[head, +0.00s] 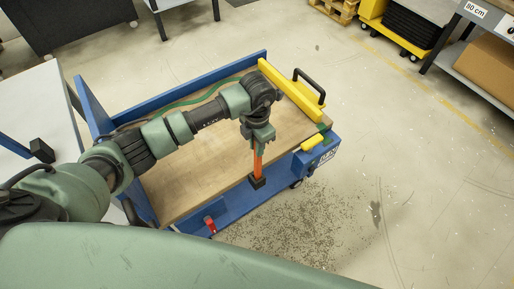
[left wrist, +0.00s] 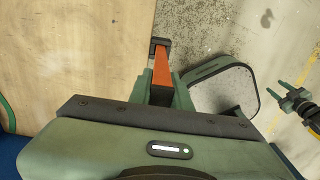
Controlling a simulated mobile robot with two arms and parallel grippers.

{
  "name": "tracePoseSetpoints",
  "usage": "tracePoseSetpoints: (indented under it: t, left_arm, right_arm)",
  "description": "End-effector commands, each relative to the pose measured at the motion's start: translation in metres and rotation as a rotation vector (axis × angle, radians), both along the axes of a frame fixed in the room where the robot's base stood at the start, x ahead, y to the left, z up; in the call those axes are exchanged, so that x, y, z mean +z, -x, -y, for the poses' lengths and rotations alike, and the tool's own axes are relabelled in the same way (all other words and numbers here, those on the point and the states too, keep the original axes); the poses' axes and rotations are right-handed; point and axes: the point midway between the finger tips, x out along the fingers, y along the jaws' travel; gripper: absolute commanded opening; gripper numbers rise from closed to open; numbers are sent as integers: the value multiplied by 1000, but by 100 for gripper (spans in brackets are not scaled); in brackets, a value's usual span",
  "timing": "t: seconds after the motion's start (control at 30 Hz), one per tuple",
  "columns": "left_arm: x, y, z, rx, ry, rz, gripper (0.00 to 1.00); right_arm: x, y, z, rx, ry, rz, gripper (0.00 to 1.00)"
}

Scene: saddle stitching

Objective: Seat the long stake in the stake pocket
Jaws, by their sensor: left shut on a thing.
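The long stake (head: 258,163) is an orange bar, close to upright. My left gripper (head: 259,139) is shut around its upper part and points down over the cart's front edge. The stake's lower end meets a black block, which looks like the stake pocket (head: 257,182), on the blue front rail. In the left wrist view the stake (left wrist: 162,70) runs from between the fingers (left wrist: 160,92) to the black pocket (left wrist: 160,43). I cannot tell how deep its end sits. My right gripper (left wrist: 294,86) shows at the right of that view, fingers apart and empty.
The cart's wooden bed (head: 190,185) is mostly clear. A yellow beam (head: 290,90) crosses its right end, and a red lever (head: 210,224) stands at the front left. A blue bar with a black block (head: 42,151) is at the grey table on the left.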

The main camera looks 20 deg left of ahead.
Motion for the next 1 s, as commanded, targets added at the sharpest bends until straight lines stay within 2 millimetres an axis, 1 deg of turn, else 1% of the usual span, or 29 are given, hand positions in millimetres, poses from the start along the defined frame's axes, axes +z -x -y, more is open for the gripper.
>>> tracePoseSetpoints:
  t: [0.03,0.1,0.13,0.2,0.5,0.63,0.77,1.0]
  left_arm:
    - [3,-3,2,0,6,9,0]
    - [4,-3,2,0,6,9,0]
    - [3,-2,2,0,5,8,25]
    - [3,-2,1,0,5,8,42]
    - [3,-1,0,0,2,5,42]
    - [11,-2,0,0,1,7,42]
    - [32,-3,0,-2,2,10,42]
    - [84,-3,0,-1,2,10,42]
  right_arm:
    - [1,0,0,0,0,0,45]
    - [2,0,0,0,0,0,45]
    - [2,0,0,0,0,0,45]
    - [2,0,0,0,0,0,45]
    - [1,0,4,2,4,1,45]
    - [-1,0,5,3,5,0,45]
    - [-7,-1,5,3,5,0,45]
    - [-19,-1,5,3,5,1,45]
